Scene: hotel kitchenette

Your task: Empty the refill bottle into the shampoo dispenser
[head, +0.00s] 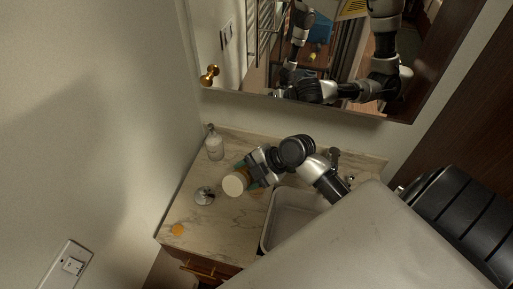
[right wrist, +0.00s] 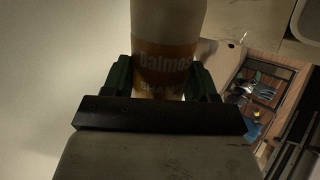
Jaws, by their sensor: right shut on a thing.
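The refill bottle, pale with an orange label, is held in my right gripper (head: 255,170) above the counter, left of the sink. In the head view a round cream end of the bottle (head: 235,185) faces the camera, so it is tilted. In the right wrist view its orange label (right wrist: 165,65) sits between the two fingers, which are shut on it. A clear bottle-shaped dispenser (head: 215,148) stands at the counter's back left corner. A round chrome piece (head: 204,196), perhaps a pump top, is on the counter. An orange cap (head: 177,230) lies near the front left. My left gripper is out of view.
The sink basin (head: 283,207) is right of the bottle, with a dark faucet (head: 335,157) behind it. A mirror (head: 240,50) above the counter reflects my arms. The pale counter (head: 180,205) is mostly clear at the left, beside the wall.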

